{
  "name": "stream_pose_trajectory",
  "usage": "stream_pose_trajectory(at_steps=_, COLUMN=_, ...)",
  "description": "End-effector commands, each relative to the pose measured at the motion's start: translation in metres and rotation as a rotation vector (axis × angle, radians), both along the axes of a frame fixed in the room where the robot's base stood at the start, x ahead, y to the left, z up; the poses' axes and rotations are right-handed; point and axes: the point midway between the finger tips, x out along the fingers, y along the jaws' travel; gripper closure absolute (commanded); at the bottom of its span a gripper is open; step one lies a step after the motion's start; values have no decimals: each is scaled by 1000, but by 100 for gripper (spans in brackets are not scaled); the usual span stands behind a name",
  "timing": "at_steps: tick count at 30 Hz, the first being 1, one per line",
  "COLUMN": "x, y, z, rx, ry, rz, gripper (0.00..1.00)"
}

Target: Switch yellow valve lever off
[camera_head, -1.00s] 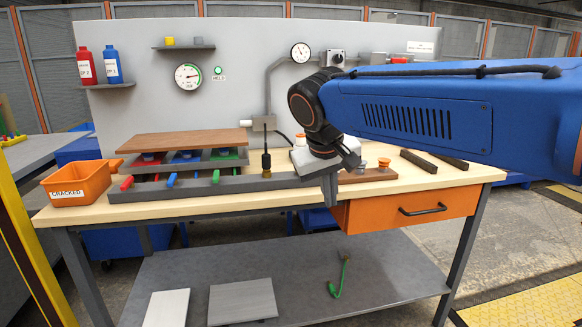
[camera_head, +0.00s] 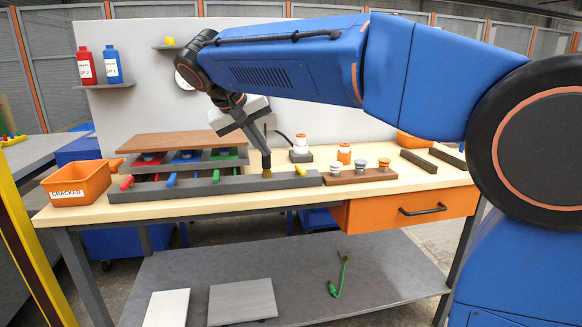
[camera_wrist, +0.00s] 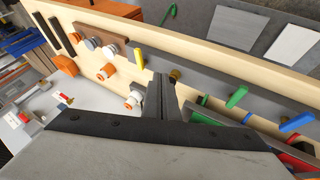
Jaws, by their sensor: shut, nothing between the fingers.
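A yellow valve lever (camera_head: 301,171) sits near the right end of a long grey bar (camera_head: 330,180) on the bench. In the wrist view the yellow lever (camera_wrist: 138,58) stands across the bar, left of the fingertips. Red (camera_head: 127,183), blue (camera_head: 172,180) and green (camera_head: 216,177) levers sit along the same bar. In the wrist view, green (camera_wrist: 237,97) and blue (camera_wrist: 296,121) levers lie slanted. My gripper (camera_head: 265,160) is shut and empty. It points down by the brass fitting (camera_head: 267,174), left of the yellow lever and apart from it. Whether it touches the fitting is unclear.
A brown board with knobs (camera_head: 345,178) lies right of the bar. White-and-orange items (camera_head: 300,146) stand behind it. Stacked trays under a brown board (camera_head: 165,143) are behind the bar, with an orange bin (camera_head: 78,184) at left. The bench front edge is clear.

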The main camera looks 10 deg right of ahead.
Motion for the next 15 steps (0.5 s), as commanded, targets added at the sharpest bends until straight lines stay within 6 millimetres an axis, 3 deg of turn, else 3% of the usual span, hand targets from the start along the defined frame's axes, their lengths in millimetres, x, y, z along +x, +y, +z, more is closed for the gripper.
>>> stream_pose_trajectory(at_steps=8, x=1, y=-1, z=-2, rx=0, ry=1, rz=0, gripper=100)
stream_pose_trajectory(at_steps=15, x=11, y=-13, z=-22, rx=-1, ry=3, rz=-1, gripper=100)
